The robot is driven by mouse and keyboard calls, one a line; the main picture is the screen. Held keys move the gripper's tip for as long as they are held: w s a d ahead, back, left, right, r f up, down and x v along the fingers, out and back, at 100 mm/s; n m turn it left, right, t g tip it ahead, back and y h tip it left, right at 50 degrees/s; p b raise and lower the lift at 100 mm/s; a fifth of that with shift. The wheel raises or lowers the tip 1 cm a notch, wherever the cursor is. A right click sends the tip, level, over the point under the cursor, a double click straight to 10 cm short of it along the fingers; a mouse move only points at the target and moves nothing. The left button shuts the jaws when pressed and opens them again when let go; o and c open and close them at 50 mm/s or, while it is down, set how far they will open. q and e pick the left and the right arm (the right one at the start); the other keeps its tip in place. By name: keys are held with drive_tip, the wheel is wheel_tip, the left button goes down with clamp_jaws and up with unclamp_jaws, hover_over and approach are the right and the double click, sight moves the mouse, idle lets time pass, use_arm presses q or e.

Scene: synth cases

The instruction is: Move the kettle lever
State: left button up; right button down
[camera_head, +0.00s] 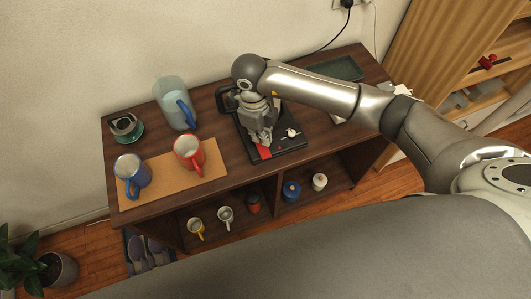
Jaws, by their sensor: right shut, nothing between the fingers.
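My right gripper (261,138) is shut and empty, pointing down over a black appliance base (291,145) on the dark wooden table. A small red piece (263,152), which looks like the lever, shows right below the fingertips. I cannot tell whether the fingers touch it. A black handle (228,99), likely the kettle's, shows to the left of my wrist. My gripper and arm hide most of the kettle's body. A small light knob (291,132) is on the right part of the base. My left gripper is not in view.
On the table (222,143) left of the kettle are a clear pitcher (171,97), a red mug (188,151) and a blue mug (131,169) on a tan mat (205,175), and a dark cup (125,126). A dark green tray (337,69) lies at the back right.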

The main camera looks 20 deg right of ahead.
sight(263, 153)
drive_tip(key=shift+s+d+f+b, duration=0.1)
drive_tip(key=shift+f+b, duration=0.65)
drive_tip(key=shift+f, duration=0.75)
drive_tip(key=shift+s+d+f+b, duration=0.1)
drive_tip(key=shift+f+b, duration=0.65)
drive_tip(key=shift+f, duration=0.7)
drive_tip(key=shift+f+b, duration=0.75)
drive_tip(key=shift+f, duration=0.1)
drive_tip(key=shift+r, duration=0.1)
drive_tip(key=shift+w+a+r+b, duration=0.2)
drive_tip(key=shift+w+a+b, duration=0.15)
drive_tip(key=shift+w+a, duration=0.15)
drive_tip(key=shift+w+a+r+b, duration=0.2)
drive_tip(key=shift+w+a+b, duration=0.15)
drive_tip(key=shift+w+a, duration=0.15)
drive_tip(key=shift+w+a+r, duration=0.1)
